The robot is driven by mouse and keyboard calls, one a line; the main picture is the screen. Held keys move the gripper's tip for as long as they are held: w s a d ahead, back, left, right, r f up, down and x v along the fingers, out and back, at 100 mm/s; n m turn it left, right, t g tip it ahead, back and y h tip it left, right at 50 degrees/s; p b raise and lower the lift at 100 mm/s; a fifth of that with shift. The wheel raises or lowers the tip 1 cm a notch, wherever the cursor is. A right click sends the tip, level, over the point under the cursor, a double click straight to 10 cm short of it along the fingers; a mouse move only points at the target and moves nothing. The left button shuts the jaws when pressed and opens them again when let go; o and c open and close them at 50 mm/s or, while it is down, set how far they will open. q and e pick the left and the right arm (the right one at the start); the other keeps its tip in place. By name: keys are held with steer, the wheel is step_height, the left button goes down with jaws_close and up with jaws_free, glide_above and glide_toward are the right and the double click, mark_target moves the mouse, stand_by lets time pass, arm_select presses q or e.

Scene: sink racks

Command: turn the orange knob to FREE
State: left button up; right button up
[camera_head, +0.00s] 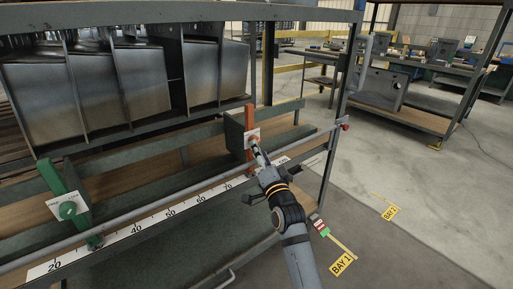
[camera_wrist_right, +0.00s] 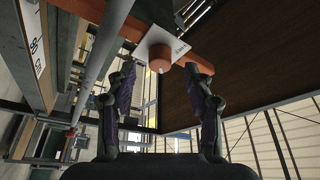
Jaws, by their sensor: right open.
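The orange knob (camera_wrist_right: 159,58) sits on a white plate (camera_wrist_right: 176,43) fixed to an orange bar. In the head view the orange bar (camera_head: 249,118) stands upright on the rack's lower rail, and its knob is partly hidden behind my right gripper (camera_head: 259,150). In the right wrist view my right gripper (camera_wrist_right: 161,68) is open, one finger on each side of the knob's line. The knob appears just beyond the fingertips; I cannot tell whether they touch it. The plate's lettering is too small to read. My left gripper is not in view.
A long grey rod (camera_head: 150,217) runs along the rack's front, over a numbered scale (camera_head: 122,235). Metal bins (camera_head: 95,85) fill the upper shelf. Open floor (camera_head: 400,235) lies to the right.

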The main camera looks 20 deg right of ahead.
steer(key=x, duration=0.3)
steer(key=shift+w, duration=0.1)
jaws_close()
